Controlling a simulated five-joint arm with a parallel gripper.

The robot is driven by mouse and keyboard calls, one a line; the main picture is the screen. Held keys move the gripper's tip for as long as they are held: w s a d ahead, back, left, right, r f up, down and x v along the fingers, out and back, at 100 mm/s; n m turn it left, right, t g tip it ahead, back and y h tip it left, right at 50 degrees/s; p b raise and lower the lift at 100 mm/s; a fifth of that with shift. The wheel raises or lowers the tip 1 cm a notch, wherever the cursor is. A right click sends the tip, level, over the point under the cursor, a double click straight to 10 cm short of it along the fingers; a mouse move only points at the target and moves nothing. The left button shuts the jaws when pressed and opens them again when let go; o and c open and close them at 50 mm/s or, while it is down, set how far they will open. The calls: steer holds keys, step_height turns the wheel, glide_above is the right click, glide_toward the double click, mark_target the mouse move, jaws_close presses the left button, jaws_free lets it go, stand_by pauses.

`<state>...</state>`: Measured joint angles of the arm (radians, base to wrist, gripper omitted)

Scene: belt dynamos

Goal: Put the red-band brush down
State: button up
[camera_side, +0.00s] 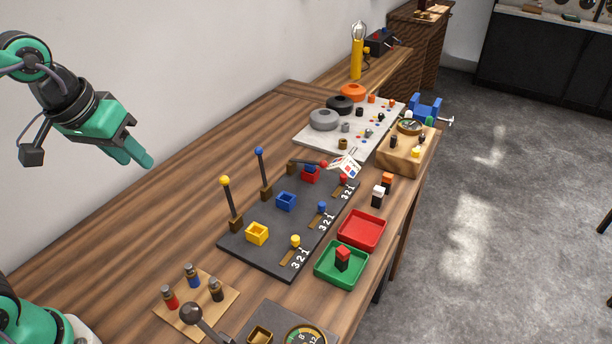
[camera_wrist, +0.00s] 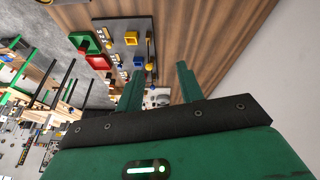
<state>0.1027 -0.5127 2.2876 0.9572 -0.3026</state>
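A block with a red top and a dark band, which looks like the red-band brush (camera_side: 343,257), stands upright in the green tray (camera_side: 322,275) near the table's right edge. The green tray also shows small at the upper left of the wrist view (camera_wrist: 77,35); I cannot make out the brush clearly there. My gripper (camera_side: 137,162) is raised at the upper left, well away from the tray. In the wrist view my gripper (camera_wrist: 158,70) has its two fingers apart with nothing between them.
An empty red tray (camera_side: 362,231) sits beside the green one. A dark board (camera_side: 270,245) with levers and coloured square sockets lies to their left. White-topped (camera_side: 378,195) and orange-topped (camera_side: 388,181) blocks stand behind. A wooden stand (camera_side: 196,308) holds several banded cylinders in front. The left tabletop is clear.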

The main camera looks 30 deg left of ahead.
steer(key=s+a+f+m+t, duration=0.1)
steer(key=s+a+f+m, duration=0.1)
steer(key=s, duration=0.3)
steer(key=shift+a+f, duration=0.35)
steer(key=shift+a, duration=0.05)
steer(key=shift+o, duration=0.4)
